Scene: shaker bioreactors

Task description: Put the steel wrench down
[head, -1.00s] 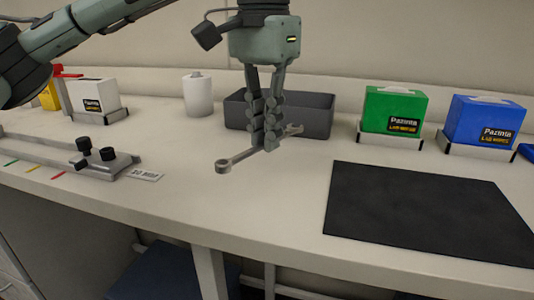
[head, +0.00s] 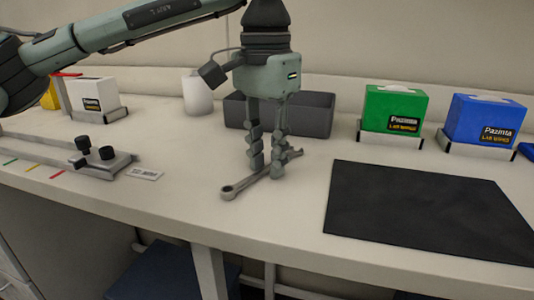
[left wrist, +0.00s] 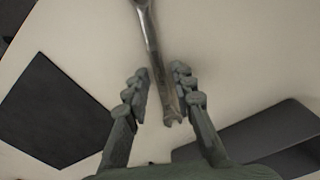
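The steel wrench (head: 245,184) lies on the light bench top, in front of the dark grey bin and left of the black mat. Its ring end points to the front left. In the left wrist view the wrench (left wrist: 153,48) runs between the two fingers, with a gap on each side. My left gripper (head: 266,172) is open, pointing down, with its fingertips astride the wrench close to the bench. The left wrist view shows the same open left gripper (left wrist: 161,93). My right gripper is not in view.
A dark grey bin (head: 310,116) stands right behind the gripper. A black mat (head: 425,212) lies to the right. Green (head: 393,108) and blue (head: 484,120) wipe boxes stand behind it. A metal fixture with black knobs (head: 105,165) is at the left.

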